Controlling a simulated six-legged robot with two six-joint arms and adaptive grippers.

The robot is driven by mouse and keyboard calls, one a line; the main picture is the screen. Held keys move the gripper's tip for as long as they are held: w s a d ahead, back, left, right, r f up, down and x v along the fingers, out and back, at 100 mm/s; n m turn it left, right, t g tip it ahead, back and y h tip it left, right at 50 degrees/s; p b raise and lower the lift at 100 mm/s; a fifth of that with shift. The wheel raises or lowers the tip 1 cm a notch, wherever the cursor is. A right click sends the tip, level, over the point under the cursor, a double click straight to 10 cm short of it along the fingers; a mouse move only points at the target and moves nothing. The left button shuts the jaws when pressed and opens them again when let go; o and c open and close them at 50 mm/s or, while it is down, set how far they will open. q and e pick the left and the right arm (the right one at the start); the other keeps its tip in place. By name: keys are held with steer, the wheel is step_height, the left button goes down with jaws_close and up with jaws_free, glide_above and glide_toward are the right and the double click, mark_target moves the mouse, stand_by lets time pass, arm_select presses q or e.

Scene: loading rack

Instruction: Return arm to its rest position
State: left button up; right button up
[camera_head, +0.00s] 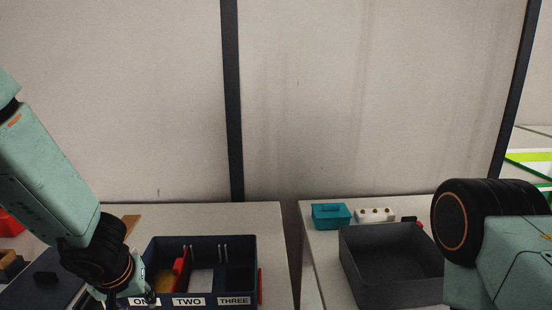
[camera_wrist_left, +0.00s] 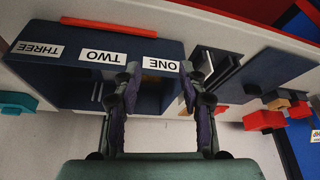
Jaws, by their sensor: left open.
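My left arm comes down from the left in the head view. Its gripper (camera_head: 132,298) is at the bottom edge, by the front left corner of a dark blue bin, and partly covers the label ONE. The bin (camera_head: 215,301) has compartments labelled ONE, TWO and THREE. In the left wrist view my left gripper (camera_wrist_left: 160,80) has its fingers apart, with nothing seen held between them. The bin also shows there, upside down (camera_wrist_left: 80,72), with label ONE just beyond the fingertips. My right arm shows at the right of the head view; its gripper is out of the picture.
A red piece (camera_head: 182,268) stands in the bin near compartment ONE. An empty dark grey tray (camera_head: 395,295) sits on the right table, with a teal box (camera_head: 331,216) and a white block (camera_head: 376,215) behind it. A gap (camera_head: 297,255) separates the tables.

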arm_select(q)
steer(key=s+f+b, duration=0.4)
steer(key=s+f, duration=0.2)
steer(key=f, duration=0.4)
steer(key=s+f+b, duration=0.3)
steer(key=s+f, duration=0.2)
steer(key=f, duration=0.5)
steer(key=s+d+f+m+g+b, duration=0.1)
steer(key=s+d+f+g+b, duration=0.1)
steer(key=s+f, duration=0.5)
steer(key=s+d+f+m+g+h+b, duration=0.1)
steer(key=s+d+f+m+g+b, duration=0.1)
steer(key=s+f+b, duration=0.3)
steer(key=s+f, duration=0.3)
steer(key=s, duration=0.4)
steer(key=shift+s+d+h, duration=0.15)
steer(key=shift+d+h, duration=0.05)
steer(key=shift+h, duration=0.1)
